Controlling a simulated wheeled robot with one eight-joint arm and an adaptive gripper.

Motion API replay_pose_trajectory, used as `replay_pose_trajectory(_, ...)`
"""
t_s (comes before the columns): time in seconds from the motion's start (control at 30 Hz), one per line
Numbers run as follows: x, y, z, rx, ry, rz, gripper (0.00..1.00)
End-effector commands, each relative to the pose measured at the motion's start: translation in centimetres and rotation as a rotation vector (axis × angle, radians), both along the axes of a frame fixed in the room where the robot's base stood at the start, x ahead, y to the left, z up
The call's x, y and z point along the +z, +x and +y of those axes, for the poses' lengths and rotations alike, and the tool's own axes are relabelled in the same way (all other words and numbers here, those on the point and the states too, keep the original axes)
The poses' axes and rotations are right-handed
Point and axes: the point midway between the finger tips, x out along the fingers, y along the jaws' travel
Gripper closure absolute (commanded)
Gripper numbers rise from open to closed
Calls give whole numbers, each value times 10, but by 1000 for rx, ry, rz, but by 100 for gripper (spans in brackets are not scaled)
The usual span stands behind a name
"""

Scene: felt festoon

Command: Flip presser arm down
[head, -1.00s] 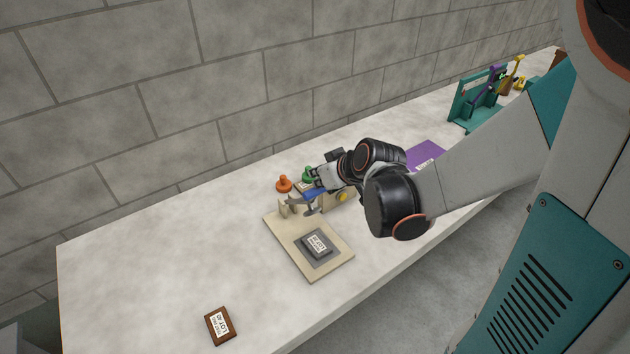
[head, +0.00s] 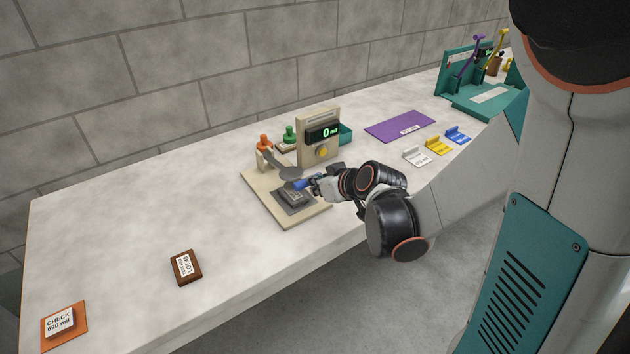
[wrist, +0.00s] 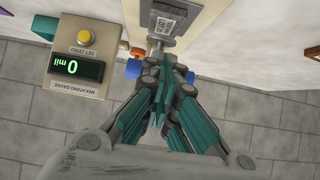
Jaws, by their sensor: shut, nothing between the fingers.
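The presser arm (head: 282,168) is a grey lever with a round, flat end. It is hinged at a cream bracket on the back left of the cream gauge base (head: 262,196). It slopes towards the labelled block (head: 293,194) on the dark pad. Its round end looks above and behind the block; I cannot tell the gap. My gripper (head: 302,185) is shut and empty, with blue tips, just right of the round end and close to the block. Whether it touches the arm is unclear. In the wrist view my gripper (wrist: 160,75) points at the labelled block (wrist: 163,22).
The gauge housing (head: 320,136) reads 0 mil and stands right behind my gripper, with a yellow button. The purple mat (head: 400,125) lies right.

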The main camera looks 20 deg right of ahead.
Motion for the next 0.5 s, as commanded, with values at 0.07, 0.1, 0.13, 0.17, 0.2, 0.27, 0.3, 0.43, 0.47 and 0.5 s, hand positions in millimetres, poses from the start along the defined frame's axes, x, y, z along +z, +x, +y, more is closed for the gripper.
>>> replay_pose_trajectory(0.07, -13, -2, -1, 0, 0, -1, 100)
replay_pose_trajectory(0.1, -16, -2, -1, 0, 0, -1, 100)
replay_pose_trajectory(0.13, -18, -3, -1, 0, 0, -1, 100)
replay_pose_trajectory(0.17, -20, -3, -1, 0, 0, -1, 100)
replay_pose_trajectory(0.2, -22, -4, -1, 0, 0, -1, 100)
replay_pose_trajectory(0.27, -24, -4, -1, 1, 1, -1, 100)
replay_pose_trajectory(0.3, -25, -4, -1, 1, 1, -1, 100)
replay_pose_trajectory(0.43, -27, -5, -1, 1, 1, -1, 100)
replay_pose_trajectory(0.47, -27, -5, -1, 1, 1, -1, 100)
replay_pose_trajectory(0.5, -27, -5, -1, 1, 1, -1, 100)
